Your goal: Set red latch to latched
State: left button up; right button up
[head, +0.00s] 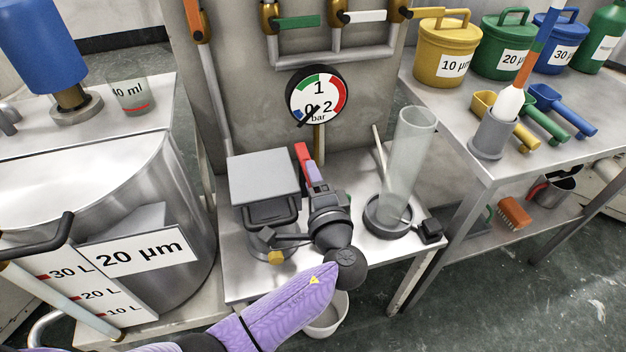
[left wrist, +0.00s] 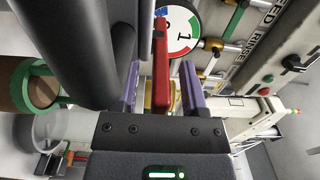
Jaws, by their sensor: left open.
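The red latch (head: 302,153) stands up at the right edge of the grey square-lidded box (head: 264,178) on the middle bench. In the left wrist view, the red latch (left wrist: 161,68) is a long red bar lying between the two purple fingers. My left gripper (head: 312,170) is open, with its fingers on either side of the latch. In the left wrist view my left gripper (left wrist: 161,88) shows a gap between each finger and the bar. The latch's lower end is hidden by the gripper. My right gripper is not in view.
A pressure gauge (head: 316,95) and pipes with levers are behind the latch. A clear cylinder (head: 409,150) stands to the right of my gripper. A large steel tank (head: 150,215) is at the left. Colored lidded pots and scoops are on the right table (head: 450,100).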

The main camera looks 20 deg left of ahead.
pick_arm(q)
grip_shut()
jog(key=shift+f, duration=0.1)
dwell(1.2)
